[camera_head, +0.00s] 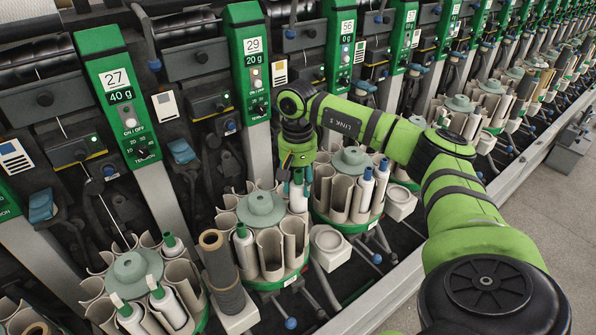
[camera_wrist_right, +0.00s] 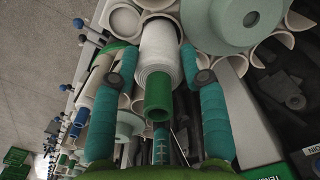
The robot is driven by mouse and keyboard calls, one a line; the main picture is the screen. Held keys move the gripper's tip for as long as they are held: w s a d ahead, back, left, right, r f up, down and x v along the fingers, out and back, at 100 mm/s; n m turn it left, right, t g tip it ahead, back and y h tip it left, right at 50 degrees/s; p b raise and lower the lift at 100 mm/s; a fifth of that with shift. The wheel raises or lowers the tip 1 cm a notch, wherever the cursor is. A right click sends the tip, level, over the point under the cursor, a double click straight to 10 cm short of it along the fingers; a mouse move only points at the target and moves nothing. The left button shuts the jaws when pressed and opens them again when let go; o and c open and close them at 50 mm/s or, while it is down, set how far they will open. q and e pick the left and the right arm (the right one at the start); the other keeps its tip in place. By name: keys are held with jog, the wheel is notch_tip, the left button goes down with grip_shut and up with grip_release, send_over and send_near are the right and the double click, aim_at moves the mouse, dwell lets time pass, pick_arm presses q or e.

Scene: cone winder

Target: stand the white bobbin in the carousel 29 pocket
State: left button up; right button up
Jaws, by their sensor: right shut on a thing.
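The white bobbin (camera_head: 298,202), with a green tube end, is in my right gripper (camera_head: 297,180) at the right-hand edge of the carousel under the 29 panel (camera_head: 252,60). In the right wrist view the white bobbin (camera_wrist_right: 158,58) lies between the two teal fingers of my right gripper (camera_wrist_right: 160,65), its green end towards the camera. Carousel 29 (camera_head: 261,208) has a pale green hub ringed by beige pockets. The bobbin's lower end is among these pockets; I cannot tell how deep it sits. My left gripper is out of view.
Another green-tipped bobbin (camera_head: 244,248) stands in carousel 29's front-left pocket. Carousel 27 (camera_head: 134,272) stands at left, and a neighbouring carousel (camera_head: 352,160) with blue-tipped bobbins (camera_head: 366,188) is close on the right. A dark brown roll (camera_head: 222,270) stands in front. Grey floor lies at far right.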

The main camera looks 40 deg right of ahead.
aim_at(298, 197)
jog(key=shift+f+b, duration=1.55)
jog(key=shift+f, duration=1.1)
jog(key=o, duration=1.1)
notch_tip(298, 197, up, 12)
jog(key=shift+r, duration=0.1)
